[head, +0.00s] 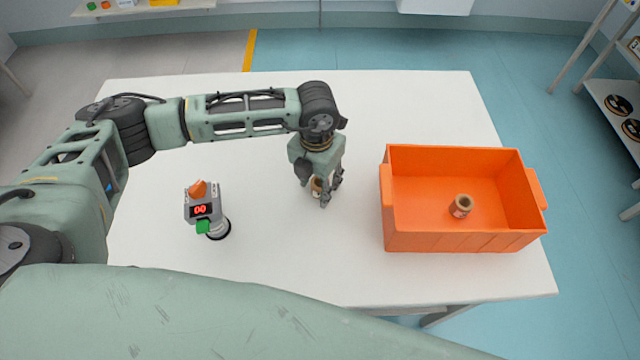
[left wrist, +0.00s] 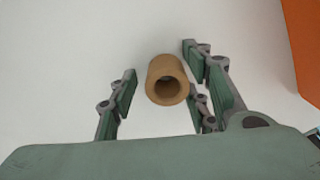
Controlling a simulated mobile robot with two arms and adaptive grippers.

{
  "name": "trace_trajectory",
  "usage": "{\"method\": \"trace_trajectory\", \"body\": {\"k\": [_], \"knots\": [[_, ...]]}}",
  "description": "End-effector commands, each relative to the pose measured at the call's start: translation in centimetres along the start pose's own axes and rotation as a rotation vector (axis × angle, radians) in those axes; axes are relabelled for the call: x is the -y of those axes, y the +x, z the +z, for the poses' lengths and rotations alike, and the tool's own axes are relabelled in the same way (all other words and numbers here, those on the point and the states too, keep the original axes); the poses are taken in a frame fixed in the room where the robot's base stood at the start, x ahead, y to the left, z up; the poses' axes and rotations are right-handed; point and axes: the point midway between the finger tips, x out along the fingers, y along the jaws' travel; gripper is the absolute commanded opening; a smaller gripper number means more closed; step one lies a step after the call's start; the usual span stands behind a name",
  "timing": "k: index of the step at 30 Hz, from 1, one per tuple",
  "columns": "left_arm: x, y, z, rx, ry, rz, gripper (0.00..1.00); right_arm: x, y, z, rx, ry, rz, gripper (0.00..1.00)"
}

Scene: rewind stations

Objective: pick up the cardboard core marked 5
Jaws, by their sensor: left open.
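A brown cardboard core (head: 316,186) stands on the white table, mostly hidden behind my left gripper (head: 326,194) in the head view. In the left wrist view the core (left wrist: 167,80) shows its hollow end, between the spread fingers of my left gripper (left wrist: 165,88). The fingers are open, with a gap visible on the left side of the core. No marking is readable on this core. A second core (head: 461,206) with a reddish label stands inside the orange crate (head: 400,238); its marking is too small to read. My right gripper is not in view.
The orange crate stands at the right of the white table (head: 400,100). A grey device (head: 205,212) with a red display, an orange knob and a green part stands left of my left gripper. The table between them is clear.

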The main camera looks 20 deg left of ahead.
Motion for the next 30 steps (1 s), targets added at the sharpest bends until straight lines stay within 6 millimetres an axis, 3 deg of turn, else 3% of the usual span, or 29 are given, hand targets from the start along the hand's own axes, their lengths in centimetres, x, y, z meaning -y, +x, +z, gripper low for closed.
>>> {"method": "trace_trajectory", "body": {"k": [12,22,30], "knots": [[0.0,0.0,0.0,-0.001,0.000,0.000,0.11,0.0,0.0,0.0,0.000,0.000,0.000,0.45],[0.0,-0.8,0.1,0.001,0.000,0.000,0.10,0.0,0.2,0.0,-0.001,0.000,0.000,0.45],[0.0,-5.9,0.1,0.005,0.001,0.000,0.10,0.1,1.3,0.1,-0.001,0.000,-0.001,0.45]]}}
